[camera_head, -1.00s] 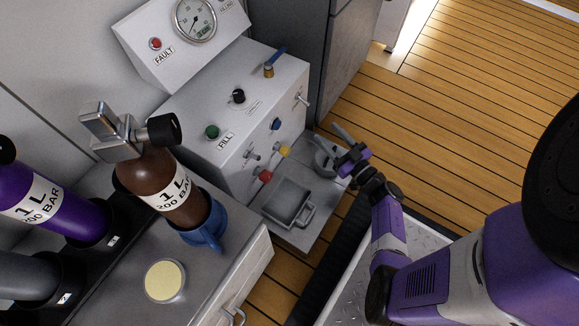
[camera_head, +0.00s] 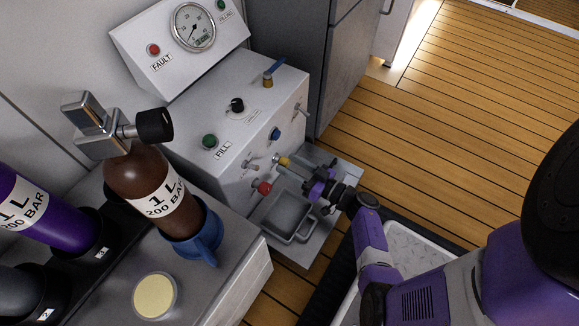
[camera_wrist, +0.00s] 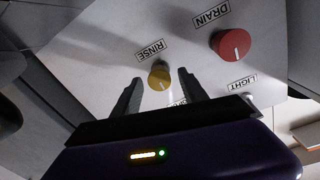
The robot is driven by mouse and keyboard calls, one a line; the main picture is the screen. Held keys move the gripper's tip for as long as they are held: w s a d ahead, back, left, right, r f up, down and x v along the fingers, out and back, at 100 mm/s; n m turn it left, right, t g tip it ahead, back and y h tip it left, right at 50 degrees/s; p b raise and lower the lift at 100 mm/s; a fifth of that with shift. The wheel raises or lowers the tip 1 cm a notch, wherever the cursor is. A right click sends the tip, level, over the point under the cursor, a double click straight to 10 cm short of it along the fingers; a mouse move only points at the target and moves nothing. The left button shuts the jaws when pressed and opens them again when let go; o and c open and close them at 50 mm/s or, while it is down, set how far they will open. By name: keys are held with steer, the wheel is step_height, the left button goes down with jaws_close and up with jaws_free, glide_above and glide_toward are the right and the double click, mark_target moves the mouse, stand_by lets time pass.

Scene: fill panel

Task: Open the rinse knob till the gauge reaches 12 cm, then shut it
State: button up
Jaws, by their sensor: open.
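The yellow rinse knob (camera_wrist: 159,76) sits under its RINSE label on the panel's front face. In the wrist view it lies between and just beyond the two open fingers of my gripper (camera_wrist: 162,92), with a gap on each side. In the head view my gripper (camera_head: 297,171) is in front of the yellow knob (camera_head: 283,160). The round gauge (camera_head: 194,27) is on the sloped top panel; its reading is too small to tell. A square metal basin (camera_head: 281,215) stands below the knobs.
The red drain knob (camera_wrist: 231,43) is right of the rinse knob in the wrist view. A blue knob (camera_head: 275,133), metal toggles and a blue-handled valve (camera_head: 272,72) are nearby. Brown (camera_head: 150,185) and purple (camera_head: 38,208) bottles stand left. Wooden floor is open right.

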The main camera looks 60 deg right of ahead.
steer(key=shift+w, duration=0.35)
jaws_close()
